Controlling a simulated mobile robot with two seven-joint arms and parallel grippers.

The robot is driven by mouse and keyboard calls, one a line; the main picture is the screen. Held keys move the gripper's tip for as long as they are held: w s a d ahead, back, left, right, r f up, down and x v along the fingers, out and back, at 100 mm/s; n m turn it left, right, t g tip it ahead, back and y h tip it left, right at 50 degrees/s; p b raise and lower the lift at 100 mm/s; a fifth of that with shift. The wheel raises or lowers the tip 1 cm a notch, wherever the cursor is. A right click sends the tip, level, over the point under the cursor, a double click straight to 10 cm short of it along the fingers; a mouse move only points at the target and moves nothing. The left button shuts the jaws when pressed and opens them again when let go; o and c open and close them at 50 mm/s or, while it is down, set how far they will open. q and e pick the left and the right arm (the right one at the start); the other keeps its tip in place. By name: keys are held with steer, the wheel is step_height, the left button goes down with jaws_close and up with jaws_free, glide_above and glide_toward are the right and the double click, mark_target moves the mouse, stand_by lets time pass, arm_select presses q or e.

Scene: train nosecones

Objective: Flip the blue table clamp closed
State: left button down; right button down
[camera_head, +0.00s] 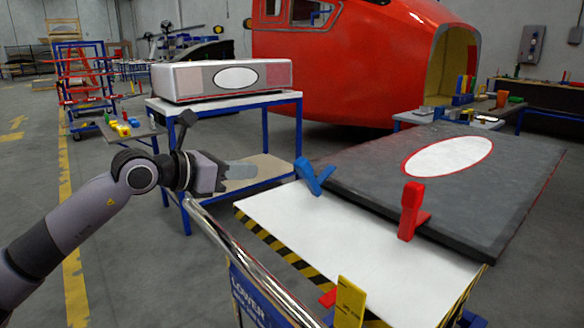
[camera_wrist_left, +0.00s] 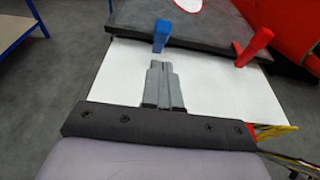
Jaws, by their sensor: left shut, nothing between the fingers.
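The blue table clamp (camera_head: 313,177) stands at the near left edge of the dark grey slab, on the white tabletop. It is tilted, with its upper arm leaning up to the left. It also shows in the left wrist view (camera_wrist_left: 161,35), ahead of the fingertips. My left gripper (camera_head: 250,171) is shut and empty, to the left of the clamp and apart from it. In the left wrist view its fingers (camera_wrist_left: 162,85) lie together and point toward the clamp. My right gripper is in neither view.
A red clamp (camera_head: 411,210) stands upright on the slab's near edge. The slab (camera_head: 365,165) has a white oval. The white tabletop (camera_head: 350,245) is mostly clear. A metal handrail (camera_head: 240,262) runs along its left side. A blue-framed table (camera_head: 225,104) stands behind my gripper.

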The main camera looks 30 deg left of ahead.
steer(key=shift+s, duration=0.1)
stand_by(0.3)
arm_select(q)
steer(key=p, duration=0.3)
glide_toward(297, 170)
steer(key=x, duration=0.4)
steer(key=shift+w+d, duration=0.1)
steer(key=shift+w, duration=0.15)
steer(key=shift+w+d+f, duration=0.2)
steer(key=shift+w+f, duration=0.05)
steer(key=shift+w, duration=0.3)
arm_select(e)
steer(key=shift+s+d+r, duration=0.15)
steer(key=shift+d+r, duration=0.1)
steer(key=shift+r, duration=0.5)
